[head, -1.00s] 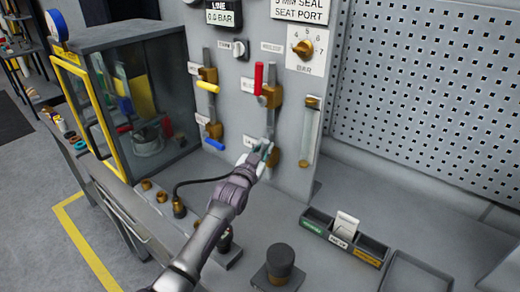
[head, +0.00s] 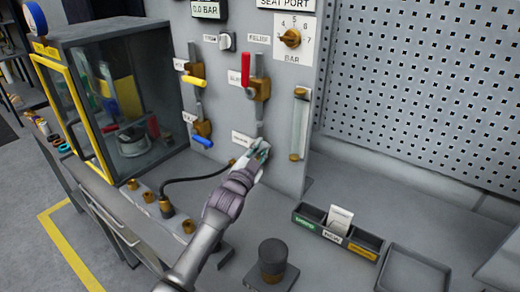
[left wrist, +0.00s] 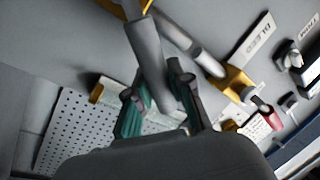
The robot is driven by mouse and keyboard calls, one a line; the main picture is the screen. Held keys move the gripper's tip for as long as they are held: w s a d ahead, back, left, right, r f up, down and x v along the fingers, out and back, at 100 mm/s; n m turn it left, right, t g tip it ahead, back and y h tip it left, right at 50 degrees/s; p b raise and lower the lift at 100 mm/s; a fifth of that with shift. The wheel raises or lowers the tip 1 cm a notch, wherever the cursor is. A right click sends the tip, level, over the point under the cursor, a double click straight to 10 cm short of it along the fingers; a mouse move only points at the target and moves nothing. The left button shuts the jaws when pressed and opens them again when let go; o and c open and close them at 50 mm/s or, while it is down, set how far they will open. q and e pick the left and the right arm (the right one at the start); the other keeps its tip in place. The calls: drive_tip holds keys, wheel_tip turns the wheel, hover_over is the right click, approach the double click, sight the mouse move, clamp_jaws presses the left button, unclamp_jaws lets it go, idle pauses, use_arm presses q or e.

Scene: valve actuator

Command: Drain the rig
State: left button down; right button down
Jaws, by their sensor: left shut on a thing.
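My left gripper (head: 259,150) is at the lower right of the grey panel (head: 225,105), beside a white label whose small text I cannot read for sure. In the left wrist view, its green-padded fingers (left wrist: 160,88) are shut on a grey lever (left wrist: 147,48). Brass shows at the lever's far end. The gripper hides most of this valve in the head view. Above it is a valve with an upright red handle (head: 246,70), labelled BLEED in the wrist view. A yellow-handled valve (head: 194,82) and a blue-handled valve (head: 202,141) are to the left. The pressure display (head: 208,9) seems to read 0.0 BAR.
A sight tube (head: 299,125) is right of the gripper. A black hose (head: 195,179) runs behind my arm from a bench fitting. A dark round knob (head: 272,255), a divided tray (head: 338,232) and an empty tray (head: 415,272) are on the bench. A glass cabinet (head: 125,100) stands left.

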use_arm(q)
drive_tip(key=c, duration=1)
unclamp_jaws()
drive_tip(key=v, duration=1.2)
